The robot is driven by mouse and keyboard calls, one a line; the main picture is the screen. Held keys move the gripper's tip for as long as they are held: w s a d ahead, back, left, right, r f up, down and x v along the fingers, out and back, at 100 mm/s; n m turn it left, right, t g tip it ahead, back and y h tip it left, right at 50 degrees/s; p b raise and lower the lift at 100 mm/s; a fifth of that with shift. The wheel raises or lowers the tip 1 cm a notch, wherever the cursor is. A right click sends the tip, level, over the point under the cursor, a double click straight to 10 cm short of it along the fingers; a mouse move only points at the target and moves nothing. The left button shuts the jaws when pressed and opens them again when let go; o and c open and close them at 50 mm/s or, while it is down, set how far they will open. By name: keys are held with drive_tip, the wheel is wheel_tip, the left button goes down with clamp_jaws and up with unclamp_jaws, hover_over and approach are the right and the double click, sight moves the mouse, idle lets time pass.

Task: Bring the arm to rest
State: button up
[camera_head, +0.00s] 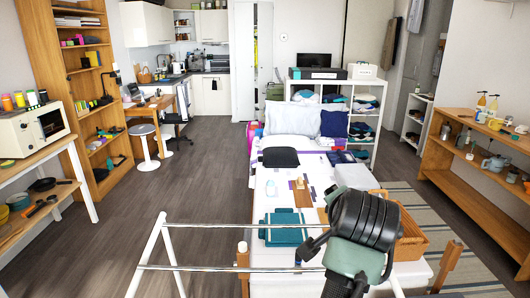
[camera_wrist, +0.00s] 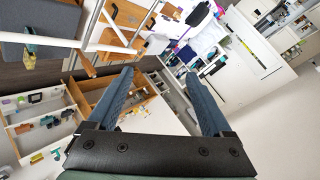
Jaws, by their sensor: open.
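My gripper (camera_wrist: 159,74) shows in the wrist view with its two blue-grey fingers spread wide apart. Nothing is between the fingers, and they touch nothing that I can see. The room appears strongly tilted behind them. In the head view my arm (camera_head: 366,218) is raised at the lower right, in front of the bed's near end. I cannot make out the fingers clearly in the head view.
A metal rack (camera_head: 200,228) with white legs stands close in front. Wooden shelves (camera_head: 470,185) line the right. The dark floor (camera_head: 185,190) at left is clear.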

wheel_tip(320, 180, up, 13)
drive_tip(key=s+a+n+t+h, duration=0.1)
drive_tip(key=s+a+n+t, duration=0.2)
drive_tip(key=n+t, duration=0.15)
drive_tip(key=s+a+r+n+t+y, duration=0.1)
drive_tip(key=s+a+r+n+t, duration=0.3)
drive_tip(key=s+r, duration=0.6)
drive_tip(key=s+a+r+n+t+y, duration=0.2)
drive_tip(key=s+a+r+n+t, duration=0.2)
drive_tip(key=s+a+r+t, duration=0.3)
wheel_tip(320, 180, up, 4)
drive_tip(key=s+t, duration=0.1)
drive_tip(key=s, duration=0.1)
drive_tip(key=shift+s+a, duration=0.4)
